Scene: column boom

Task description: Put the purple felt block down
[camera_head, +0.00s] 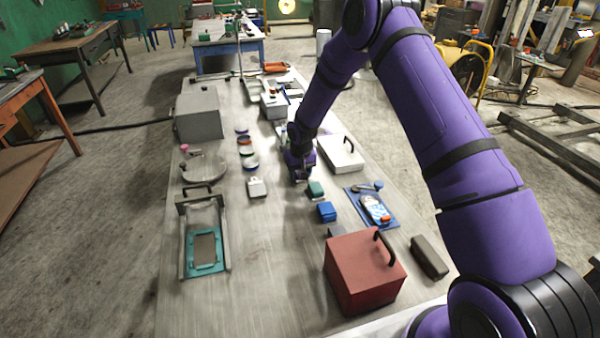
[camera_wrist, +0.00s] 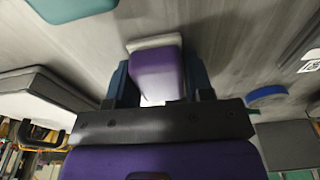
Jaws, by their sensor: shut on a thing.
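My gripper (camera_head: 300,174) hangs over the middle of the long grey table, at the end of my purple arm. In the wrist view its two dark fingers (camera_wrist: 158,88) are shut on the purple felt block (camera_wrist: 155,72), one finger on each side. The block has a pale grey strip along its far end. I cannot tell whether that end touches the table. In the head view the block is hard to separate from my gripper.
A green block (camera_head: 316,188) and a blue block (camera_head: 327,211) stand close by. A white case (camera_head: 340,155) is to the right, a red box (camera_head: 362,275) nearer. Several round pieces (camera_head: 247,152) and a white item (camera_head: 257,187) lie left.

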